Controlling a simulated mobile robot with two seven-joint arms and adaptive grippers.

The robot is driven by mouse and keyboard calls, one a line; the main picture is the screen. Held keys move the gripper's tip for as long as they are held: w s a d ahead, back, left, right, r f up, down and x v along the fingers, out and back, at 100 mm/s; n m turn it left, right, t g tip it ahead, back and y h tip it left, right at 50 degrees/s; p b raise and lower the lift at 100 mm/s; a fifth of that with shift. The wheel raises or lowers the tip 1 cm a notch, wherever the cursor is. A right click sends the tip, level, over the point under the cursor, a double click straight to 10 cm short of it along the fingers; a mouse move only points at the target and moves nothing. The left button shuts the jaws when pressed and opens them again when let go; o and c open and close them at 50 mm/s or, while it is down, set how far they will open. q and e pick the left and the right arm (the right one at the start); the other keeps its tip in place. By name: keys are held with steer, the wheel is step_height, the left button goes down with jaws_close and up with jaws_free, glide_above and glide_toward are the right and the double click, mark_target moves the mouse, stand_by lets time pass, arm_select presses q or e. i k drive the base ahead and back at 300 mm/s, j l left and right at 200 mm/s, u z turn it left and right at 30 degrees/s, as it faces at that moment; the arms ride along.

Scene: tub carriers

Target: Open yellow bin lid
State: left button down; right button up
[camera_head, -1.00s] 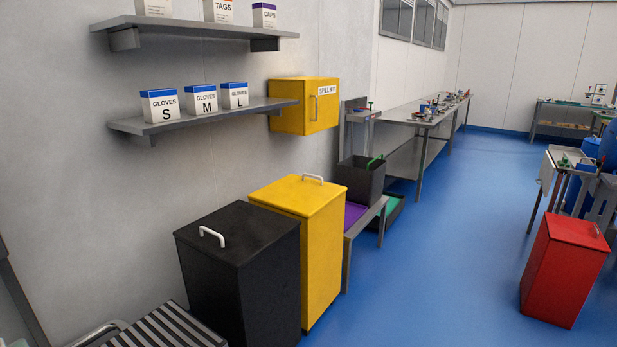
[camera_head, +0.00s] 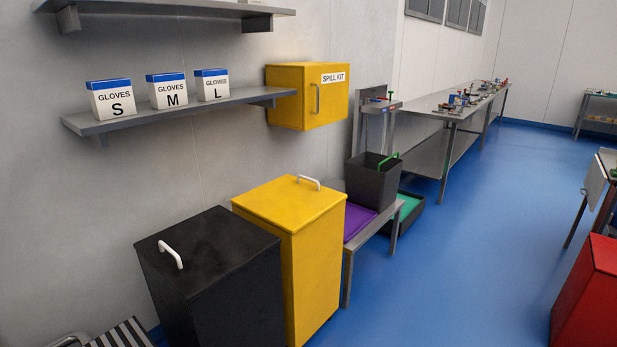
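The yellow bin (camera_head: 313,278) stands on the blue floor near the wall, right of a black bin. Its yellow lid (camera_head: 285,201) is shut and has a white handle (camera_head: 308,182) near its right back edge. The bin's front and right side show; the black bin hides part of its left side. Neither of my grippers is in the head view.
The black bin (camera_head: 225,298) with a shut lid stands close on the left. A low metal bench (camera_head: 390,215) with a purple tray (camera_head: 362,222) and a dark tub (camera_head: 371,184) is behind. A red bin (camera_head: 590,295) stands at right. Blue floor (camera_head: 455,265) between is clear.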

mark_target(288, 202)
steer(key=i+l, duration=0.8)
